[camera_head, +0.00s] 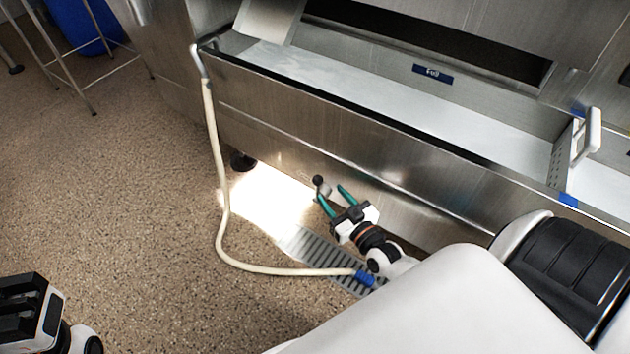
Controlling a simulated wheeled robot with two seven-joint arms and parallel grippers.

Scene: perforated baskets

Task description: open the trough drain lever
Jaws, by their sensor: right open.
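The steel trough (300,133) runs diagonally across the upper right. Its drain lever, a short grey arm with a dark round knob (318,180), shows low at the trough's front. My right gripper (333,194) has two green fingers spread apart, pointing at the lever. The lever is at the fingertips, close to the left finger; I cannot tell whether they touch. The lever's base is partly hidden by the fingers. A black and white part of my left arm (32,312) shows at the lower left edge; its finger state is unclear.
A cream hose (222,190) hangs from the trough's left corner and runs along the floor to a blue end near the floor grate (318,250). A perforated divider with a white handle (587,135) stands in the trough.

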